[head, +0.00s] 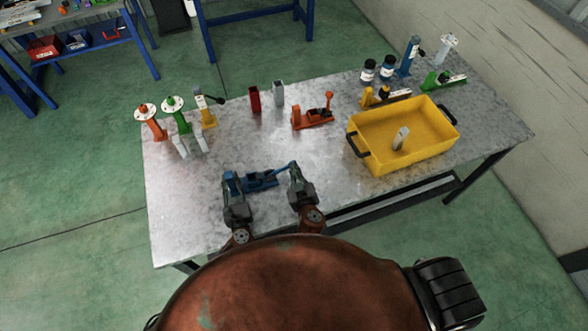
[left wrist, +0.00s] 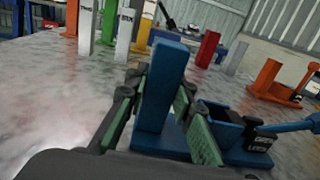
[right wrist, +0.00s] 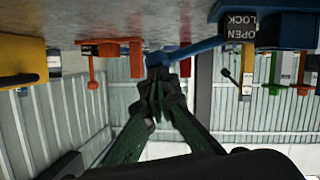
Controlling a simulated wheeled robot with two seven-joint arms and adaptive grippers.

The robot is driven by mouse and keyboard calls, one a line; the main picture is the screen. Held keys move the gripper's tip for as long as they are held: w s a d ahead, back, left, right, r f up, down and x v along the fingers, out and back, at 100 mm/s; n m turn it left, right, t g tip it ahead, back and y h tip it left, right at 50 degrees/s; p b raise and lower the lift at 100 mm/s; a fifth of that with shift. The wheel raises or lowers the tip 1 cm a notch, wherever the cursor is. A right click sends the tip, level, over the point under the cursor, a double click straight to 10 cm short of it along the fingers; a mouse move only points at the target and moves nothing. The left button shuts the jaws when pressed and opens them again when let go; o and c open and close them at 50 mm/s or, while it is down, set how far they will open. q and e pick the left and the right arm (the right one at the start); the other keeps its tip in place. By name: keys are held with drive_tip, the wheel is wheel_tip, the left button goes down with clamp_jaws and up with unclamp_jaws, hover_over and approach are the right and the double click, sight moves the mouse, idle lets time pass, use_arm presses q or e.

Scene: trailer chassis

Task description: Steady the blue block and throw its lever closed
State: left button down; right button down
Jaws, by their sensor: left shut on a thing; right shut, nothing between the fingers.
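The blue block (head: 262,181) stands on the metal table near its front edge. In the left wrist view its upright post (left wrist: 165,85) is between the green-padded fingers of my left gripper (left wrist: 160,105), which is shut on it. The block's label (left wrist: 263,136) reads OPEN and LOCK. The blue lever (left wrist: 296,126) sticks out to the right, low and nearly level. My right gripper (head: 295,170) is shut and empty at the lever's outer end. In the right wrist view its closed fingertips (right wrist: 157,82) are at the lever tip (right wrist: 158,58); contact cannot be told.
An orange lever block (head: 313,118) stands behind. A yellow bin (head: 412,158) with a grey piece inside is to the right. Red (head: 254,99) and grey posts stand at the back, and several coloured stands are at the left. The table between is bare.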

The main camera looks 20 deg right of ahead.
drive_tip(key=shift+s+d+f, duration=0.1)
use_arm(q)
drive_tip(key=shift+w, duration=0.1)
use_arm(e)
drive_tip(key=s+a+r, duration=0.2)
drive_tip(key=s+r, duration=0.4)
drive_tip(key=s, duration=0.5)
drive_tip(key=shift+r, duration=0.3)
drive_tip(key=shift+s, duration=0.1)
use_arm(q)
drive_tip(key=c, duration=1.3)
unclamp_jaws()
